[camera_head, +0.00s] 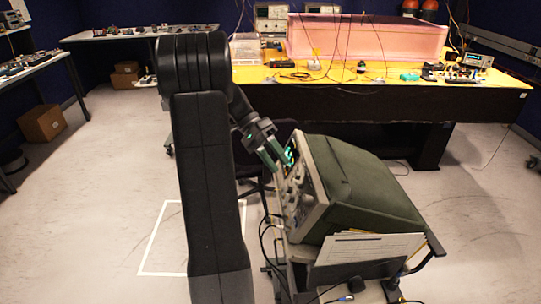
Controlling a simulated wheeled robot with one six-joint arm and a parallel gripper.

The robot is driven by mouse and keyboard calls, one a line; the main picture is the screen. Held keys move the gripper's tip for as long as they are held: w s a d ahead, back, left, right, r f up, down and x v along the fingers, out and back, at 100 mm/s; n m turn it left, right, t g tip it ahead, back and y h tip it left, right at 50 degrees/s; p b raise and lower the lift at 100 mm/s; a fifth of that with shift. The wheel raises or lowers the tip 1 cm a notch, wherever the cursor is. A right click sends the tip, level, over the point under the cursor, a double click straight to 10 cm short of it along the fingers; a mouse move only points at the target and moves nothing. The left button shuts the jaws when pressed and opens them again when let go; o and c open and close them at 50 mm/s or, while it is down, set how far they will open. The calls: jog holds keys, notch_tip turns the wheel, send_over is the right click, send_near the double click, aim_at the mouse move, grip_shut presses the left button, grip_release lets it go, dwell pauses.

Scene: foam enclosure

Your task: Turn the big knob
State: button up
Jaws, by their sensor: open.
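A bulky green-grey instrument (362,187) stands on a cart, its front panel (300,190) turned to the left and seen at a steep angle. Pale knobs (284,199) show on that panel, but I cannot tell which one is the big knob. A small green-lit display (290,153) glows near the panel's top. My gripper (274,158) is at the upper part of the panel, beside the display. Its fingers point down and right toward the panel; contact cannot be made out. It is open, and I see nothing held in it.
The cart (400,272) carries a paper-filled holder (368,250) on its near side, with cables hanging at its front. A yellow-topped bench (380,78) stands behind, with a dark chair (262,176) before it. A white square outline (150,240) marks clear floor at left.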

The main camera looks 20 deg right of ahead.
aim_at(303, 198)
jog(key=shift+v, duration=1.3)
jog(key=p+x, duration=0.2)
jog(key=x, duration=1.2)
jog(key=shift+w, duration=0.15)
